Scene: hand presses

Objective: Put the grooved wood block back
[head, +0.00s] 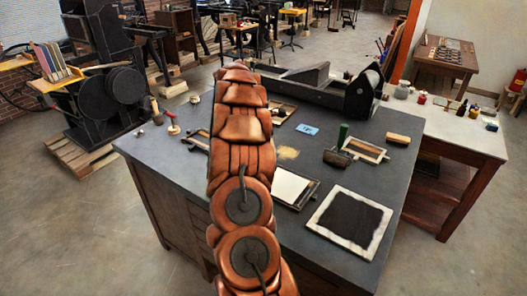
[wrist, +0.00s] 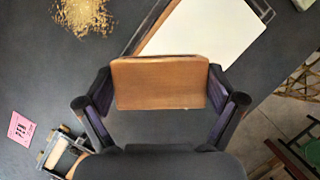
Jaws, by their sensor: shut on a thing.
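In the wrist view my gripper (wrist: 160,88) is shut on a plain orange-brown wood block (wrist: 160,82), with one finger at each end. A dark line runs along the block's upper edge; whether this is the groove I cannot tell. The block is over the dark tabletop, just below a tray with a white sheet (wrist: 205,32); its height above the table is unclear. In the head view my arm hides the gripper and the held block. A yellowish wood block (head: 398,138) lies at the table's right side.
A pink card (wrist: 21,128) lies at lower left in the wrist view. A black press (head: 350,92) stands behind.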

